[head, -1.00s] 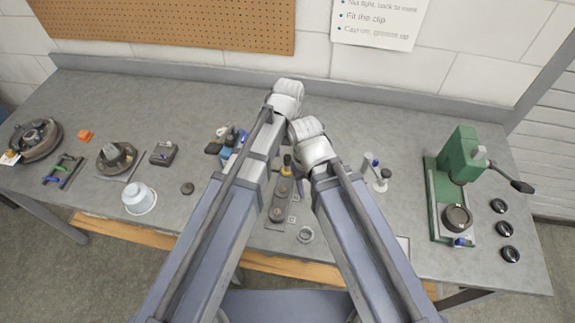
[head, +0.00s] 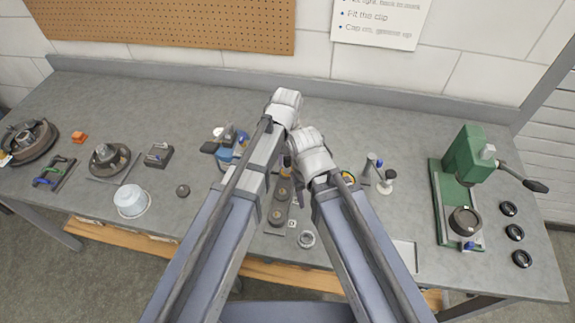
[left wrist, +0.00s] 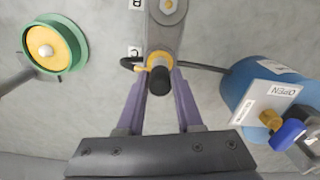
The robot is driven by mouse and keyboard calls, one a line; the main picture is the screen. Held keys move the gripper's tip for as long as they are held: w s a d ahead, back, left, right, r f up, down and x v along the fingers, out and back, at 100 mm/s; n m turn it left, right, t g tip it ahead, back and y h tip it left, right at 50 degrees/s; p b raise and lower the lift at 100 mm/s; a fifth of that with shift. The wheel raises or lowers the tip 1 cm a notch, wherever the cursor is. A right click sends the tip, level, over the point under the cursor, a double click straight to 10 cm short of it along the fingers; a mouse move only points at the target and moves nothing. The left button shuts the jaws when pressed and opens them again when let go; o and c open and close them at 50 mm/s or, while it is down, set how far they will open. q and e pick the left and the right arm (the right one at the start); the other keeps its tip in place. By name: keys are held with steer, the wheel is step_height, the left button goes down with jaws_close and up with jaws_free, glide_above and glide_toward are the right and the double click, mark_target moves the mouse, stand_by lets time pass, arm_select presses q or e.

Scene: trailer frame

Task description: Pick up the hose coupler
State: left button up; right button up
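The hose coupler, which I take to be the black and yellow fitting (left wrist: 160,80), stands at the end of a grey plate in the left wrist view. A thin dark hose or cable runs beside it. My left gripper (left wrist: 162,88) is open, with one purple finger on each side of the fitting. I cannot tell whether the fingers touch it. In the head view my arms hide most of the fitting and the left gripper. The plate (head: 278,232) shows there between my arms, with round dark parts on it. My right gripper is not in view.
A green and yellow reel (left wrist: 54,46) and a blue object (left wrist: 262,85) with a tag flank the plate. A green press (head: 466,160) stands at right, and a white tub (head: 130,201) at left. The back middle of the bench is clear.

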arm_select(q)
jaws_close()
steer(key=shift+r, duration=0.15)
stand_by(0.4)
step_height(320, 180, up, 10)
steer(key=p, duration=1)
steer(key=shift+r+p, duration=1.45)
steer(key=shift+p, duration=0.2)
